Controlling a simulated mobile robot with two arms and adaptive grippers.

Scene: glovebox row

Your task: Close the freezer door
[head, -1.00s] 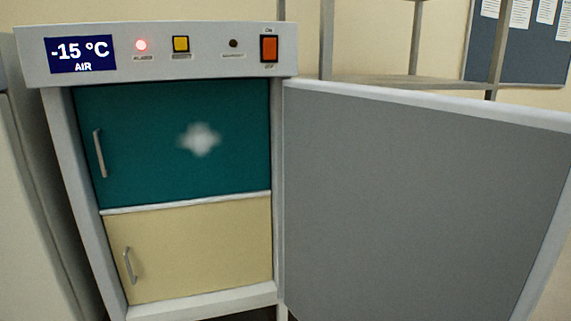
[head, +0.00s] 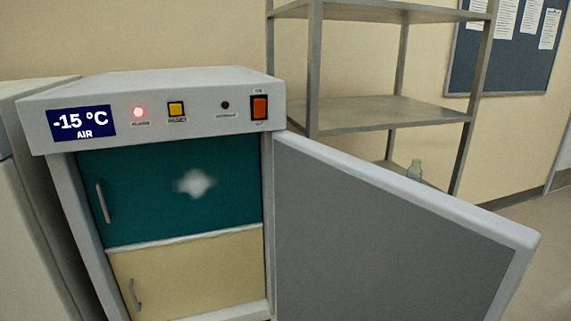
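The freezer (head: 190,98) stands in front of me at the left. Its panel display reads -15 °C AIR beside a lit red lamp. The freezer door (head: 390,240) stands wide open, hinged on the right side of the cabinet and swung out toward me at the right. Its grey inner face shows; its outer face is hidden. Inside are a teal upper compartment front (head: 150,190) with a frosty white patch and a beige lower compartment front (head: 200,275); both are shut and have handles at the left. Neither gripper is in the head view.
A white cabinet (head: 25,240) stands close to the freezer's left side. Open floor (head: 535,235) shows at the right, beyond the door.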

